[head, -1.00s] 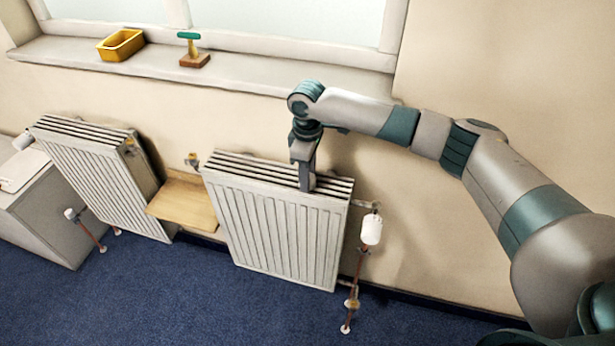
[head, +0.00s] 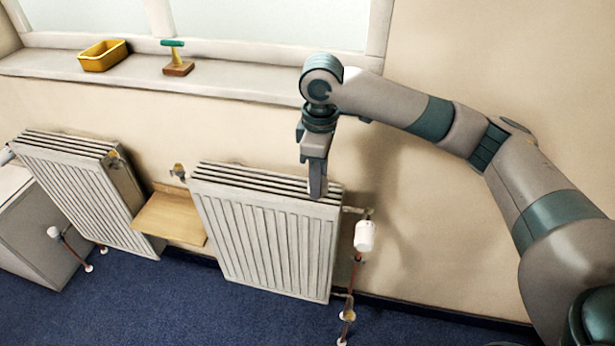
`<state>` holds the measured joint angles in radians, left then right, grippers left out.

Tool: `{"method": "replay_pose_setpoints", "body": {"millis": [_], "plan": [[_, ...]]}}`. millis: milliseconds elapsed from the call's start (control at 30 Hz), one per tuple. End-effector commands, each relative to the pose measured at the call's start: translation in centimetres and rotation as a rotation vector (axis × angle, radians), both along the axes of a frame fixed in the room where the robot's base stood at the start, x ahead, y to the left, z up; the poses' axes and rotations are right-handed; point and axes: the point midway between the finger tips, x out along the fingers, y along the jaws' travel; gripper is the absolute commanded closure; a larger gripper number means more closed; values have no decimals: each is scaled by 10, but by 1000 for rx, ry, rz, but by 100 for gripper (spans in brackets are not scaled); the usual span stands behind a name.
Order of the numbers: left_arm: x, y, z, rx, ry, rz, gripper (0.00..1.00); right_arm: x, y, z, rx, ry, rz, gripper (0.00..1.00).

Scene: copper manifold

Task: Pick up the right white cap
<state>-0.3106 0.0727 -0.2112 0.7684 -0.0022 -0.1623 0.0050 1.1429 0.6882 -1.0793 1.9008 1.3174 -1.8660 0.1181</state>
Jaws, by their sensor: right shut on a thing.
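The right white cap (head: 365,236) is a white cylinder on the valve at the right end of the right radiator, above a copper pipe. Another white cap (head: 54,232) shows low at the left radiator. My left gripper is not in view.
The left radiator (head: 75,190) stands beside a grey cabinet (head: 35,240). A wooden shelf (head: 172,218) sits between the radiators. The windowsill (head: 235,88) holds a yellow tray (head: 103,56) and a green-handled tool (head: 175,58). The wall right of the cap is clear.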

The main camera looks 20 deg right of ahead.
Motion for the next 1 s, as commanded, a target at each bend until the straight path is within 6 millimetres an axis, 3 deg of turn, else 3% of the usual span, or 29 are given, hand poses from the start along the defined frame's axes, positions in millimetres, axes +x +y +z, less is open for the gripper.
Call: {"method": "replay_pose_setpoints", "body": {"millis": [267, 1000], "plan": [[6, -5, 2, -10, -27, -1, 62, -20, -5, 13, 1, -1, -1, 85], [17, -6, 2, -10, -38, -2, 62, -25, -4, 13, -1, -1, -38, 85]]}}
